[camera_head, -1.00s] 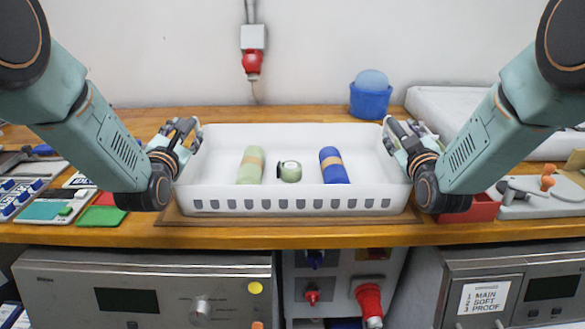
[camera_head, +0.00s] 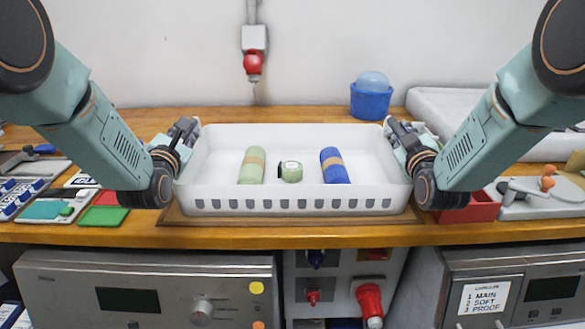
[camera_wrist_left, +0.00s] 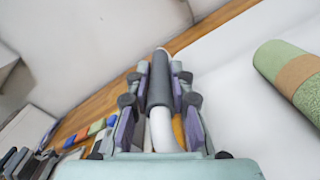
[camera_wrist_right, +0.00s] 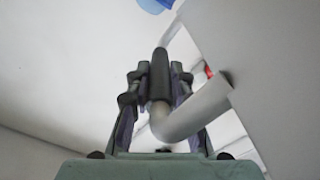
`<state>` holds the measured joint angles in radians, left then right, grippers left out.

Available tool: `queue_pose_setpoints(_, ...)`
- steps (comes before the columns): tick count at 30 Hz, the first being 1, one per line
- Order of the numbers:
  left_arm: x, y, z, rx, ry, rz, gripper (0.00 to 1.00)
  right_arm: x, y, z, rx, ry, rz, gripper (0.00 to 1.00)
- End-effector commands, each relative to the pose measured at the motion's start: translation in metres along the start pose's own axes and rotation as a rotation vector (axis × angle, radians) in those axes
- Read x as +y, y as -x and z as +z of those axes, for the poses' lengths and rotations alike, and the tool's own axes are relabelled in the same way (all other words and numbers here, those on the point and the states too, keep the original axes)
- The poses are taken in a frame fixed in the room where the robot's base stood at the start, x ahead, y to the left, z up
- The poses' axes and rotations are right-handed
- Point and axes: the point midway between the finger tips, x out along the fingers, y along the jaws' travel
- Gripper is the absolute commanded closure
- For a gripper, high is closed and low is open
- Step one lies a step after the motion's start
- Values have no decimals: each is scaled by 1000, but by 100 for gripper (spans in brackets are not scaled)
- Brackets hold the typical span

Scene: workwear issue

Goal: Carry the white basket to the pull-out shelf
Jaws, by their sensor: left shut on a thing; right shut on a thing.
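The white basket (camera_head: 296,204) sits upright at the front of the wooden counter, over a brown mat or board. It holds a green roll (camera_head: 251,166) with a tan band, a small green tape-like item (camera_head: 291,171) and a blue roll (camera_head: 334,166) with a tan band. My left gripper (camera_head: 188,132) is shut on the basket's left side handle; the grip shows in the left wrist view (camera_wrist_left: 160,85). My right gripper (camera_head: 392,130) is shut on the right side handle, seen also in the right wrist view (camera_wrist_right: 158,85). I cannot make out a pull-out shelf.
A blue tub (camera_head: 371,98) stands behind the basket. A red bin (camera_head: 472,208) and a grey tray (camera_head: 540,197) are at right. Green and red trays (camera_head: 103,215) lie at left. Metal machines (camera_head: 150,290) and red plugs (camera_head: 369,300) are below the counter edge.

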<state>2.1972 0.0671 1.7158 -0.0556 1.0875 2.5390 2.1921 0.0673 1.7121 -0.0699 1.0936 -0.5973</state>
Motion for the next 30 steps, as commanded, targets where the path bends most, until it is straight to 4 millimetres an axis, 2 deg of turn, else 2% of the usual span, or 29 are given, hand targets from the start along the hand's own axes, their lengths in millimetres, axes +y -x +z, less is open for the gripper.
queue_pose_setpoints(19, 2, -1, 1, -3, 1, 5, 100, -1, 1, 4, -11, -3, -1, 100)
queue_pose_setpoints(30, 8, -1, 9, -7, 3, 10, 100, 4, 1, -2, -8, -3, 1, 100)
